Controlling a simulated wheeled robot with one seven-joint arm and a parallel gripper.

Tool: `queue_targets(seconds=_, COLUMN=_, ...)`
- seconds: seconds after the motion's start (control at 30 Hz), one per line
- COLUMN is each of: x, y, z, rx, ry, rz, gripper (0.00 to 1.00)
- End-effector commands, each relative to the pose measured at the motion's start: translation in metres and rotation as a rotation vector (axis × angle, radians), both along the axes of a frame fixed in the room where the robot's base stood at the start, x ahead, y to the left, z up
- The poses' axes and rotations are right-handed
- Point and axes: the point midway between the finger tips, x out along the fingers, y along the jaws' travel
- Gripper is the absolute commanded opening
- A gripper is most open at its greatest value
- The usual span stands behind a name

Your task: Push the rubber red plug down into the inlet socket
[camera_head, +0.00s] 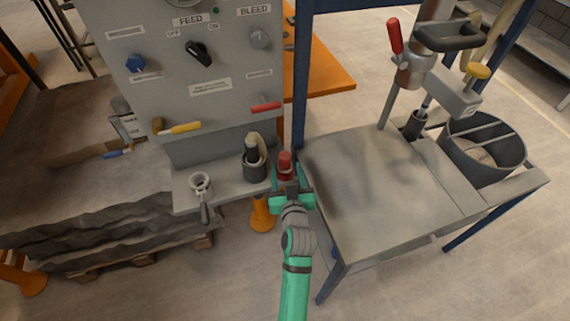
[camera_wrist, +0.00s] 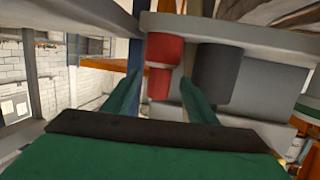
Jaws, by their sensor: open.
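The red plug (camera_head: 285,158) stands at the right end of the grey shelf, just ahead of my gripper (camera_head: 289,181). In the wrist view, which looks upside down, the plug is a narrow red cylinder (camera_wrist: 159,86) joined to a wider red body (camera_wrist: 164,48) against the shelf. I take the wider part as the inlet socket; how deep the plug sits inside is unclear. My gripper (camera_wrist: 161,81) is open, with its green fingers on either side of the plug. Gaps show beside it, so it is not clamped.
A dark cup (camera_head: 255,168) with a pale-handled tool stands close left of the plug. A metal ring-shaped part (camera_head: 201,185) lies farther left on the shelf. The control panel (camera_head: 196,80) rises behind. A grey table (camera_head: 385,185) and blue post (camera_head: 301,80) stand close right.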

Motion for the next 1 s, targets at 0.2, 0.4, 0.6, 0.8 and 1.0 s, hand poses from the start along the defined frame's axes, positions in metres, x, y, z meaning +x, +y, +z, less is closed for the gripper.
queue_targets(seconds=0.2, x=0.025, y=0.003, z=-0.005, rx=-0.001, ry=-0.001, rz=-0.001, gripper=0.52)
queue_targets(seconds=0.4, x=0.039, y=0.005, z=-0.007, rx=-0.001, ry=-0.001, rz=0.000, gripper=0.52)
queue_targets(seconds=0.6, x=0.067, y=0.008, z=-0.013, rx=-0.001, ry=-0.001, rz=0.000, gripper=0.52)
queue_targets(seconds=0.8, x=0.081, y=0.010, z=-0.016, rx=-0.001, ry=-0.001, rz=-0.001, gripper=0.52)
queue_targets(seconds=1.0, x=0.081, y=0.010, z=-0.016, rx=-0.001, ry=-0.001, rz=-0.001, gripper=0.52)
